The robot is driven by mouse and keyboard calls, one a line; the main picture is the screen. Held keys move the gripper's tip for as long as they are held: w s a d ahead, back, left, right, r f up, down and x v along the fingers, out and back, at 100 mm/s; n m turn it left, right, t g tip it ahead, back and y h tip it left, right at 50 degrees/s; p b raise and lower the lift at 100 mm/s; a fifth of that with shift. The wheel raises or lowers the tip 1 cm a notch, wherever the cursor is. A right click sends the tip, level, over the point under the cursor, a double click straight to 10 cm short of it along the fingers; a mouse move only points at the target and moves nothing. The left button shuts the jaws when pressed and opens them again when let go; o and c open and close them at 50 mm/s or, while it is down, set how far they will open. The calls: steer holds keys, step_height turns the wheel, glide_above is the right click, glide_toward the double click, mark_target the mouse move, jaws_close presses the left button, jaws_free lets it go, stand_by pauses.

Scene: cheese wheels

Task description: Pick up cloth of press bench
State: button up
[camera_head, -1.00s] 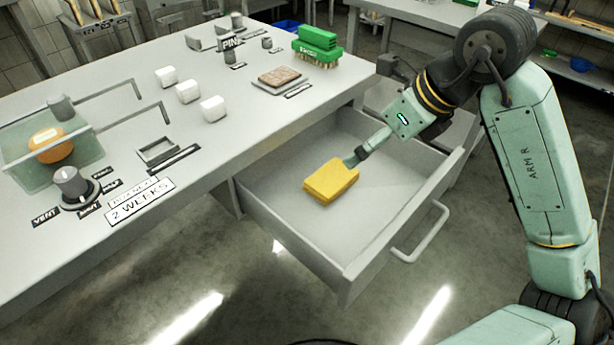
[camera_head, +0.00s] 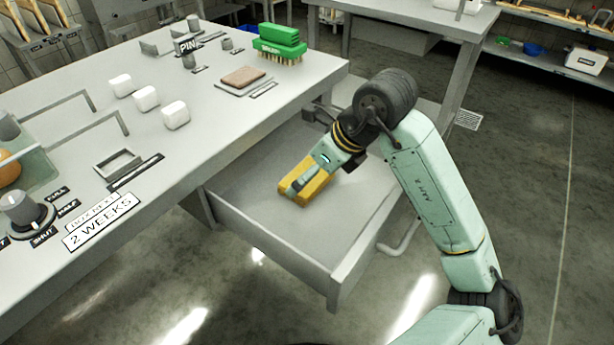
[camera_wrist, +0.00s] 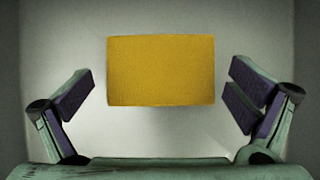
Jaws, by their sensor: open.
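The cloth is a folded yellow block (camera_head: 318,188) lying in the open drawer (camera_head: 262,226) of the press bench (camera_head: 215,130). In the wrist view the cloth (camera_wrist: 160,70) is centred between and a little beyond my open fingers. My gripper (camera_head: 298,186) reaches down into the drawer over the cloth and covers part of it in the head view. In the wrist view my gripper (camera_wrist: 160,95) has its two fingers wide apart, with a gap on each side of the cloth. Nothing is held.
The drawer's front and side walls surround the cloth. On the bench top stand a green brush (camera_head: 279,42), a tray with a flat brown piece (camera_head: 243,77), white blocks (camera_head: 175,115) and a dial (camera_head: 22,208). Floor is clear at the front right.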

steer(key=shift+w+a+f, duration=0.1)
steer(key=shift+a+f, duration=0.1)
steer(key=shift+f, duration=0.25)
steer(key=c, duration=0.8)
steer(key=shift+r, duration=0.15)
